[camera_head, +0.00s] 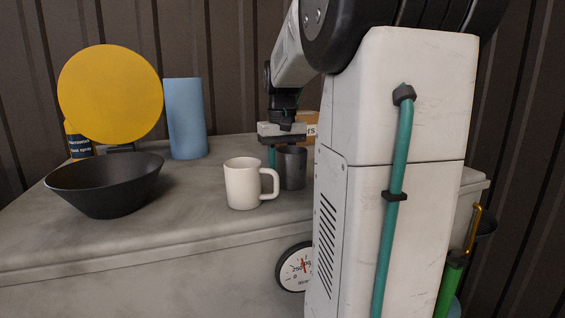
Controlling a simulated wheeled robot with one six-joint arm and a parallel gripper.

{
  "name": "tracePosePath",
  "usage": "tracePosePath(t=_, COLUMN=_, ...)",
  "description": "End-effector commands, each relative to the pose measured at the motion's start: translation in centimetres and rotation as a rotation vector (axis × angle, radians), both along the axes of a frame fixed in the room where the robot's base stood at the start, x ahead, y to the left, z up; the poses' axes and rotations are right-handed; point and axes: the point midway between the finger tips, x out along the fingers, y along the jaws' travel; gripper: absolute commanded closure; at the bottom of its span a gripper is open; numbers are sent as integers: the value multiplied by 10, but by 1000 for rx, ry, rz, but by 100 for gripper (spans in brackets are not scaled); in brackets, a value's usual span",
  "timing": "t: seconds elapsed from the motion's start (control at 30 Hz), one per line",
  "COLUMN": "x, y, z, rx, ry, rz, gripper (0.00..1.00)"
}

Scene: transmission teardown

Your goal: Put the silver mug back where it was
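A dark grey, metallic-looking mug (292,170) stands upright at the right of the worktop, behind a cream-white mug (243,184). It is the nearest match to the silver mug. My gripper (273,157) points down right at the grey mug, with a teal finger at the mug's left side. The other finger is not clearly visible, so I cannot tell whether the gripper is closed on the mug or its wall. The mug's right edge lies close to my white body column, and no handle shows.
A black bowl (105,186), a yellow disc (109,93), a blue cylinder (186,118) and a labelled bottle (78,143) stand at the left of the grey worktop (180,220). A cardboard box (312,124) is behind my gripper. A round gauge (296,269) is below the front edge.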

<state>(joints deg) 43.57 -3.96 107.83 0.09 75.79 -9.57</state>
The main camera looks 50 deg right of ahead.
Motion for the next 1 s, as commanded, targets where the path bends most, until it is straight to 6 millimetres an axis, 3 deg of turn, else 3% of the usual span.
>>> tracePosePath(t=0.37, x=0, y=0, z=10, rx=-1, ry=-2, rz=0, gripper=69)
tracePosePath(t=0.8, x=0, y=-1, z=97, rx=-3, ry=-2, rz=-1, gripper=69)
tracePosePath(t=1.0, x=-1, y=0, z=119, rx=-1, ry=-1, rz=-1, gripper=69)
